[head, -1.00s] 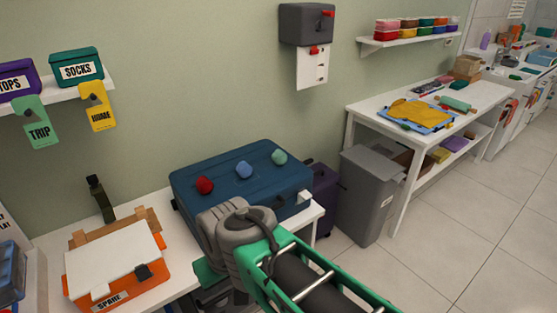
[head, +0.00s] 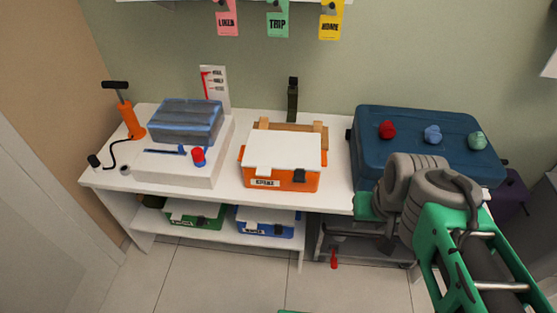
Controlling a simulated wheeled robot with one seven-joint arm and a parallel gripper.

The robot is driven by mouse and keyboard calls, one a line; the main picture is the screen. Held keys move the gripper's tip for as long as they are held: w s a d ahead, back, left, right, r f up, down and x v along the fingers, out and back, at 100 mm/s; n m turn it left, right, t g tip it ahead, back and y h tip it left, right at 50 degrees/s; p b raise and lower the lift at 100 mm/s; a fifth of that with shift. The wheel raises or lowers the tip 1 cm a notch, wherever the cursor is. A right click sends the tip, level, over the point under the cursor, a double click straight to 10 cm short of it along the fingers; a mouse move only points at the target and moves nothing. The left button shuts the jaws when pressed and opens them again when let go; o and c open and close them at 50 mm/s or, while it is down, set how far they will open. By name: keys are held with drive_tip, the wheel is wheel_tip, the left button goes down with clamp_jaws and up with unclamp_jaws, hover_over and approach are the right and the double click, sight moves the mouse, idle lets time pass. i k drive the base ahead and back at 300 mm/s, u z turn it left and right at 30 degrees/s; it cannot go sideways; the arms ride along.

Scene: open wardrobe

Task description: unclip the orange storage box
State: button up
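The orange storage box (head: 284,181) stands on the white table, with a white lid (head: 284,150) over it. A label, apparently reading SPARE (head: 265,183), is on its front, below the left clip (head: 263,170). Another clip is near the front right corner. The clips are too small to tell whether they are fastened. My green and grey arm extends in from the lower right, in front of the blue case and to the right of the box. I cannot make out my gripper's fingers.
A blue case (head: 365,140) with colored knobs stands right of the box. A striped blue-grey case (head: 186,121) on a white block and an orange pump (head: 131,120) stand left. A dark bottle (head: 292,98) stands behind. Green (head: 195,214) and blue (head: 266,222) boxes sit on the lower shelf.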

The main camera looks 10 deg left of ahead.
sight(298, 176)
drive_tip(key=u, duration=1)
drive_tip(key=k, duration=0.45)
drive_tip(key=u, duration=0.75)
